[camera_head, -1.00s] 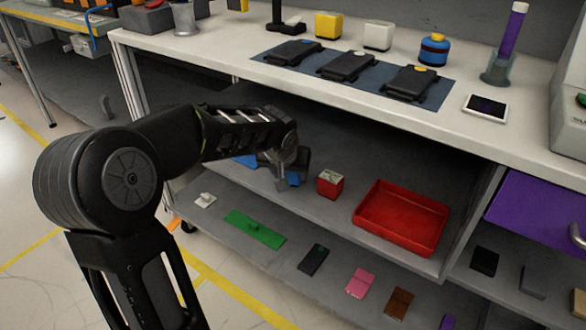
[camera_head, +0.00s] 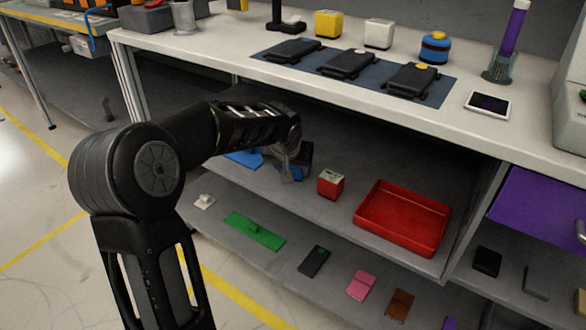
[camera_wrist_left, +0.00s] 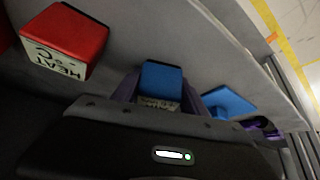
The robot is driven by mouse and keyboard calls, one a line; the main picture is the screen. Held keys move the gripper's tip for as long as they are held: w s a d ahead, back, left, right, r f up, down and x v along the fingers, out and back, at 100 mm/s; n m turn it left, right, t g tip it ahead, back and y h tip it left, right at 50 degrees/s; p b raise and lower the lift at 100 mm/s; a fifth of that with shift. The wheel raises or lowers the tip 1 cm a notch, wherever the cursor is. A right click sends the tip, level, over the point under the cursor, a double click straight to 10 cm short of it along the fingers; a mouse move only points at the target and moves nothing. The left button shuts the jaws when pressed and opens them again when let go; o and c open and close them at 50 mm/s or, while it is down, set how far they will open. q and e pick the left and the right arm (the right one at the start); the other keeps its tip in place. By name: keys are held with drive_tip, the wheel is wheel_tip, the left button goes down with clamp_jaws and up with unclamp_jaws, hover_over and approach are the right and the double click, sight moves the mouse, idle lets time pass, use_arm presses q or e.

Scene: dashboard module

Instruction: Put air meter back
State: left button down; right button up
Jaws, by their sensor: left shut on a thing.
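The air meter is a small blue box with a pale printed label, seen between my gripper's purple fingers in the left wrist view (camera_wrist_left: 161,76). My left gripper (camera_head: 291,166) is shut on it, inside the upper shelf under the bench top. In the head view only a bit of blue (camera_head: 297,174) shows of the meter, as my wrist hides most of it. I cannot tell whether the meter touches the shelf. A red box (camera_head: 330,184) stands to its right; in the left wrist view its label reads "HEAT °C" (camera_wrist_left: 66,38). My right gripper is out of view.
A flat blue piece (camera_head: 246,158) lies left of my gripper on the shelf; it also shows in the left wrist view (camera_wrist_left: 228,101). A red tray (camera_head: 402,219) sits right of the red box. The bench top (camera_head: 215,42) is close above my forearm.

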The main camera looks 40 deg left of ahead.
use_arm(q)
drive_tip(key=c, duration=0.6)
unclamp_jaws()
drive_tip(key=shift+f, duration=0.15)
drive_tip(key=shift+s+r+p, duration=0.1)
drive_tip(key=shift+r+p, duration=0.25)
drive_tip(key=shift+r, duration=0.15)
drive_tip(key=p+v, duration=0.3)
drive_tip(key=v, duration=0.8)
drive_tip(key=shift+s+r, duration=0.15)
drive_tip(key=shift+s, duration=0.05)
